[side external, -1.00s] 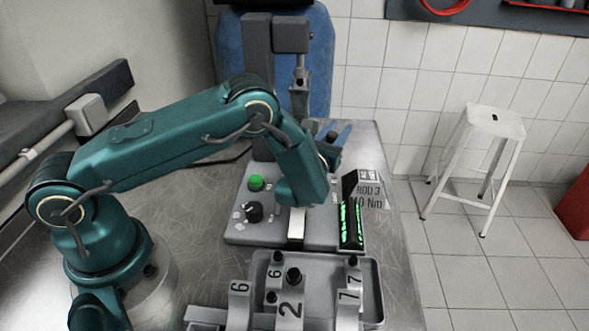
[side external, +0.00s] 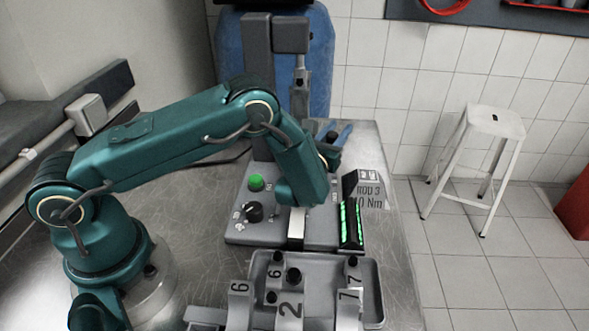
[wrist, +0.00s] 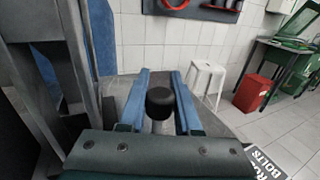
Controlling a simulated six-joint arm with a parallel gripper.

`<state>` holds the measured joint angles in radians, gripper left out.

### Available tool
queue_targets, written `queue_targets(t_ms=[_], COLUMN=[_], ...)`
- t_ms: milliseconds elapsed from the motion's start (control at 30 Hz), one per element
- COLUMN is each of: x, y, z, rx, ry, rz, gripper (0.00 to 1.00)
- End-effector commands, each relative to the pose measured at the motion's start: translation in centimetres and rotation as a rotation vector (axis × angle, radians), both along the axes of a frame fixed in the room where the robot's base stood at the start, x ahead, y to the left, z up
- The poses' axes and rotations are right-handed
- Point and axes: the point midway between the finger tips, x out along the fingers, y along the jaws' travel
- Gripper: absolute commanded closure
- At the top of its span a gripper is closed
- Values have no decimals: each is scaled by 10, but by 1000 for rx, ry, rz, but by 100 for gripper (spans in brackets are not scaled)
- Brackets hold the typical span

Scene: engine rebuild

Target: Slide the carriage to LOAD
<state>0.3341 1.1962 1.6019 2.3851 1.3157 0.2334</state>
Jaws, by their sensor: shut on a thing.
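My gripper (wrist: 160,74) shows in the wrist view as two blue fingers, one on each side of a round black knob (wrist: 160,97) on a pale post. The fingers are shut on this knob handle. In the side view my gripper (side external: 335,131) is at the far side of the grey machine base, partly hidden by my forearm, with the dark knob (side external: 331,138) between the blue fingers. The carriage body under the knob is mostly hidden by my arm, and I cannot read a LOAD mark.
The grey base (side external: 238,232) carries a green button (side external: 256,183) and a black dial (side external: 254,211). A lit green display (side external: 351,222) stands to the right. A grey tray (side external: 372,290) with numbered parts is in front. An upright press column (side external: 258,60) rises behind.

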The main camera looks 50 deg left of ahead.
Motion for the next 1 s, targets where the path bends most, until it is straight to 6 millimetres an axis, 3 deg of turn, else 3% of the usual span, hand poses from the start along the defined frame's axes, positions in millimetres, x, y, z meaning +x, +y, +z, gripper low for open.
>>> queue_targets(t_ms=[233,600,933,967,1000], x=[-2,-26,-28,-28,-28], y=[-3,-28,-28,-28,-28], z=[1,1,1,1,1], rx=[0,-1,0,0,0], ry=[-2,-3,-3,-3,-3], rz=[-1,-4,-1,-1,-1], gripper=[100,100,100,57,41])
